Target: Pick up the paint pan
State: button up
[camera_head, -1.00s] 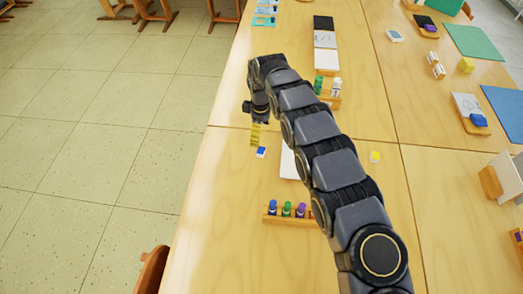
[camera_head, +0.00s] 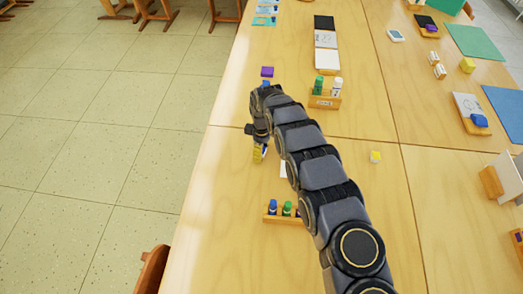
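A small white paint pan with a blue top (camera_head: 265,152) lies on the near left table, mostly hidden by my gripper. My gripper (camera_head: 258,157) points down, its yellow fingertips low beside or around the pan; I cannot tell which. Its finger opening is too small and hidden to judge.
A wooden rack of coloured bottles (camera_head: 283,217) stands in front, partly behind my arm. Another bottle rack (camera_head: 325,98) stands behind, with a purple block (camera_head: 267,71) to its left. A white sheet (camera_head: 284,170) lies partly under my arm. The table's left edge is close to my gripper.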

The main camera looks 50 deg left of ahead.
jog(key=c, duration=0.4)
jog(key=shift+r, duration=0.45)
notch_tip(320, 180, up, 3)
jog(key=shift+w+a+f, duration=0.1)
jog(key=shift+f, duration=0.05)
jog(key=s+d+r, duration=0.7)
jog(key=d+r, duration=0.2)
jog(key=d, duration=0.3)
jog(key=shift+d+r, duration=0.2)
jog(key=shift+r, duration=0.05)
